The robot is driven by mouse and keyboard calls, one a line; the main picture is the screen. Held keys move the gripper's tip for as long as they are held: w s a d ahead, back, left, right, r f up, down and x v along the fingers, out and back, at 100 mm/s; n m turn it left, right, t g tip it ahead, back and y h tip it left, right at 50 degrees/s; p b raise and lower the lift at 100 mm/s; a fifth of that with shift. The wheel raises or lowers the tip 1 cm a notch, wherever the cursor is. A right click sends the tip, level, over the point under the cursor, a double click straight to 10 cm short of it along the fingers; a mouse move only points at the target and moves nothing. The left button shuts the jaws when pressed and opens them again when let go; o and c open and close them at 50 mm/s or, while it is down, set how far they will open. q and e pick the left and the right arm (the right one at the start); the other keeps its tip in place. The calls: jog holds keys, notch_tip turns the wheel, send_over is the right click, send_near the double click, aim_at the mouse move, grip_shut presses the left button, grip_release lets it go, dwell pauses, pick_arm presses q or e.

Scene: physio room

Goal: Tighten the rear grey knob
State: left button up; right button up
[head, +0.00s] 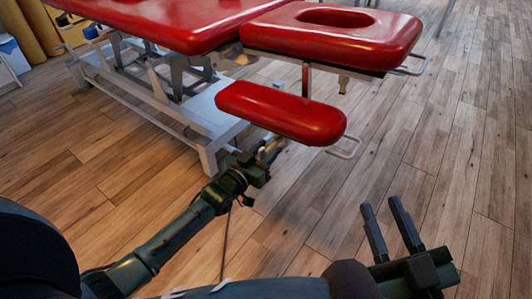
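A red padded treatment table (170,22) has a red head section (340,45) with an oval face hole and a lower red armrest pad (282,112). My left gripper (272,148) is at the underside of this armrest pad, at its near edge. Its fingertips are partly hidden by the pad, so I cannot tell whether they touch or hold anything. A small grey fitting (343,84) shows under the head section; I cannot tell whether it is a knob. No rear grey knob is clearly visible. My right gripper (382,205) is open and empty, low over the floor.
The table's white metal frame (150,103) stands on the wooden floor at left. Metal handles stick out at the armrest (346,148) and head section (411,67). Tan rolls (22,30) stand at the far left. The floor (460,150) at right is clear.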

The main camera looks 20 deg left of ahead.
pick_arm(q)
grip_shut()
dwell(0.4)
